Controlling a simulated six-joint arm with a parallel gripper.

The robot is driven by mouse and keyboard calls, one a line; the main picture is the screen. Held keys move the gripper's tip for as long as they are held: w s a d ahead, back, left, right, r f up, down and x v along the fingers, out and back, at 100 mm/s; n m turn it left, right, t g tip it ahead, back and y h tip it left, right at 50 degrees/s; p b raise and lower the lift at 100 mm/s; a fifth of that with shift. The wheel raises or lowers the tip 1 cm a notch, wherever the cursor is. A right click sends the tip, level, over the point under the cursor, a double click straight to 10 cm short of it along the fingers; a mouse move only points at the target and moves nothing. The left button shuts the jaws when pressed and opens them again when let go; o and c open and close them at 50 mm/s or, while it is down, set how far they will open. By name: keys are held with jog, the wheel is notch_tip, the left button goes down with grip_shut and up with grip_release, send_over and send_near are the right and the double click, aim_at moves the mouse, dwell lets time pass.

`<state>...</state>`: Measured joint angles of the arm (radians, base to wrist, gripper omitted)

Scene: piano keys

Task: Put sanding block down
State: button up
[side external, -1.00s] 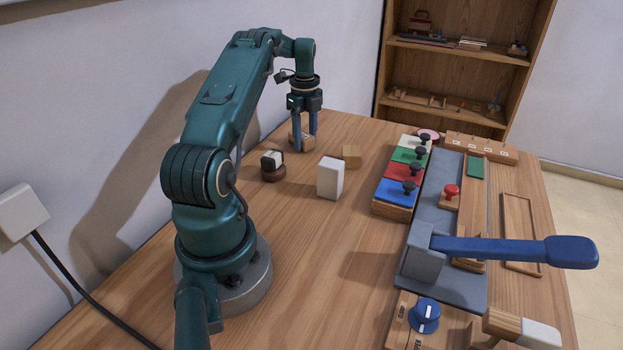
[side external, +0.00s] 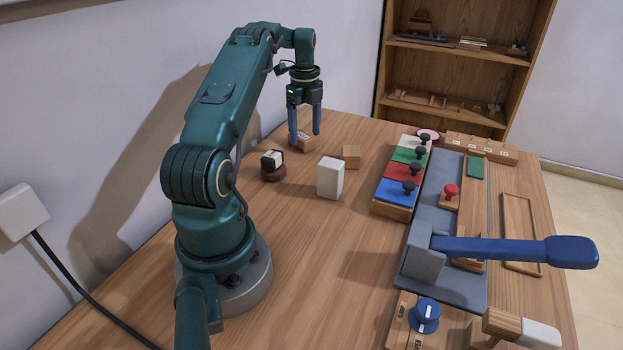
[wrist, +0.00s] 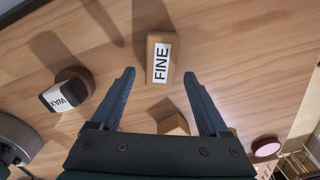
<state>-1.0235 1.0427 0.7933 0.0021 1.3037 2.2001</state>
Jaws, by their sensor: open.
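The sanding block (wrist: 161,58), a wooden block with a white label reading "FINE", lies on the table. In the side view the sanding block (side external: 305,145) is at the far left of the table, partly hidden by my fingers. My gripper (side external: 305,138) is over it, pointing down, with the fingers spread. In the wrist view my gripper (wrist: 158,75) is open, with bare space between each finger and the block. Nothing is held.
A dark round item labelled "WAX" (wrist: 68,90) is left of the block in the wrist view. In the side view a white block (side external: 330,178) and a small wooden block (side external: 351,156) stand nearby. Coloured keys (side external: 404,171) and a blue lever (side external: 500,249) are to the right.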

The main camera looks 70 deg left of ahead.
aim_at(305, 138)
notch_tip(305, 138, up, 5)
jog(key=shift+r, duration=0.2)
jog(key=w+d+r+n+t+y, duration=0.1)
jog(key=w+d+r+n, duration=0.15)
jog(key=d+r, duration=0.55)
jog(key=w+d+r+n+t, duration=0.15)
jog(key=d+r+n, duration=0.25)
jog(key=d, duration=0.8)
jog(key=s+d+f+n+t, duration=0.1)
jog(key=s+d+f+n, duration=0.1)
jog(key=s+d, duration=0.4)
jog(key=s+d+f+n+t+h, duration=0.1)
jog(key=s+d+n, duration=0.4)
jog(key=d, duration=0.5)
jog(key=shift+s+f+t, duration=0.55)
jog(key=shift+s+f, duration=0.15)
jog(key=shift+s, duration=0.05)
